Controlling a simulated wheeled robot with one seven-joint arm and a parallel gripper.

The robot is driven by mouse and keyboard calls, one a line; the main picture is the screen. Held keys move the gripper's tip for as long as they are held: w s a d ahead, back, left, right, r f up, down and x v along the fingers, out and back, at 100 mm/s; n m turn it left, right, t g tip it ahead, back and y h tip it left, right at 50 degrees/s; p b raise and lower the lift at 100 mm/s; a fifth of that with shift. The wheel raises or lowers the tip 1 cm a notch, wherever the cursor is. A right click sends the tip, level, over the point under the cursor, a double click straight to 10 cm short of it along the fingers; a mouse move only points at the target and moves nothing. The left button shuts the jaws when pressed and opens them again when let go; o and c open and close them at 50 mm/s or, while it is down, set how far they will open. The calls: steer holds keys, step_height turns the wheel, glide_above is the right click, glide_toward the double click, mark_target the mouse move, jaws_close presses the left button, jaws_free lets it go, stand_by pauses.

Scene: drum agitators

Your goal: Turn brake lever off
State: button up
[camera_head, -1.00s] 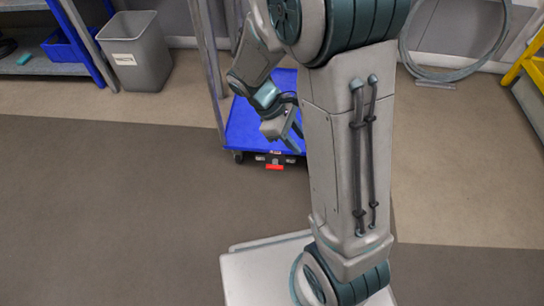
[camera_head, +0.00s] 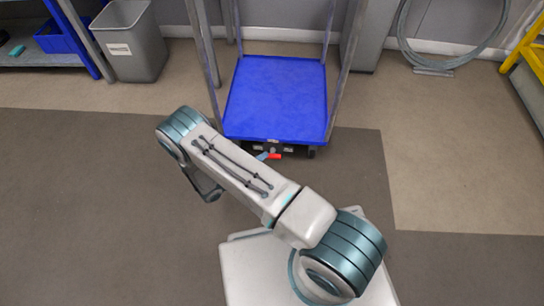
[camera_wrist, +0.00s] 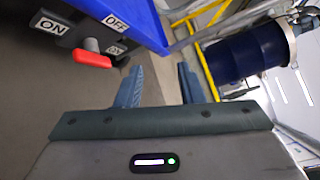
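The brake lever (camera_head: 274,156) is a small red handle on a dark block at the near edge of the blue cart (camera_head: 275,100). In the wrist view, the red lever (camera_wrist: 92,59) sticks out from the dark block, with ON and OFF labels around it. My gripper (camera_wrist: 159,68) is open, with its two blue-grey fingers apart and nothing between them. The lever lies to the left of the left finger, apart from it in the picture. In the head view, my arm hides most of the gripper; a small blue-grey tip shows just left of the lever.
The cart has upright metal posts (camera_head: 201,50) at its corners. A grey bin (camera_head: 133,45) stands at the back left, beside a shelf with a blue crate (camera_head: 62,36). A dark blue drum (camera_wrist: 245,52) shows in the wrist view. The floor left of the cart is clear.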

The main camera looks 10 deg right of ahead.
mark_target(271, 158)
steer(key=s+a+f+n+t+y, duration=0.25)
steer(key=f+n+t, duration=0.35)
steer(key=f+n, duration=0.5)
steer(key=shift+m+y, duration=0.45)
steer(key=shift+m, duration=0.15)
steer(key=shift+b+x, duration=2)
steer(key=shift+x, duration=4.7)
steer(key=shift+s+d+f, duration=0.15)
jaws_close()
